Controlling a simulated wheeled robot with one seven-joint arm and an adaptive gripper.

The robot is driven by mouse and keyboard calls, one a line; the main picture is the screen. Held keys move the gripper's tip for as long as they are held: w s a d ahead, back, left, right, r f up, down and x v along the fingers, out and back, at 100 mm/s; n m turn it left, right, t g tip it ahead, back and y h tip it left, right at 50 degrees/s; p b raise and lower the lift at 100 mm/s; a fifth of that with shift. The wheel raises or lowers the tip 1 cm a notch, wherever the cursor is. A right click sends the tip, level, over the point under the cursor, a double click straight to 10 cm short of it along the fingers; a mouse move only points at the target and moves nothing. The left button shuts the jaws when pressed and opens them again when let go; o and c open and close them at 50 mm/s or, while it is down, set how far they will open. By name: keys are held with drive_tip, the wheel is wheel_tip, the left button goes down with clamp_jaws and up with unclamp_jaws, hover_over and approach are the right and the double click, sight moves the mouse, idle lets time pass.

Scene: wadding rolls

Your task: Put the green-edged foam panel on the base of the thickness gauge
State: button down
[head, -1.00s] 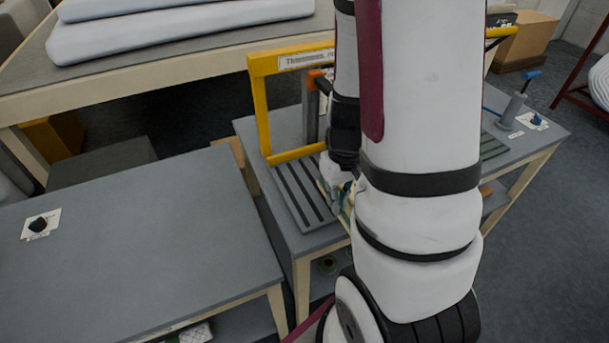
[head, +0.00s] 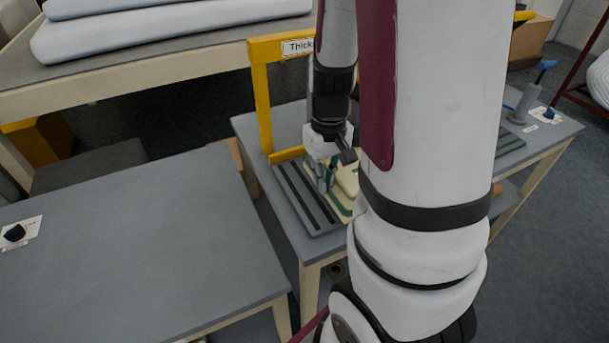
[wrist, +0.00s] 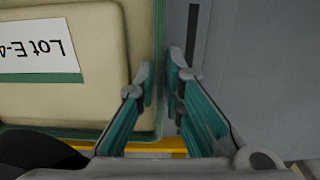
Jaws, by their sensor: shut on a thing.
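The foam panel (head: 347,181) is cream with a green edge. In the wrist view the panel (wrist: 112,20) fills the left side and bears a "Lot E-4" label, part of it cut off. My gripper (wrist: 161,82) is shut on the panel's right edge, one finger on each side. In the head view my gripper (head: 328,180) is at the panel's left side. The thickness gauge has a yellow frame (head: 261,105) and a grey grooved base (head: 298,198). The panel is over the base's right part; whether it touches is unclear. My arm hides the panel's right side.
Pale rolls or pads (head: 170,32) lie on the back table. A blue-handled post (head: 528,95) stands on the gauge's table at the right.

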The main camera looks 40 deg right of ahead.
drive_tip(key=w, duration=0.6)
drive_tip(key=shift+w+d+f, duration=0.15)
drive_tip(key=shift+w+f, duration=0.15)
drive_tip(key=shift+f, duration=1.8)
drive_tip(key=c, duration=1.7)
unclamp_jaws()
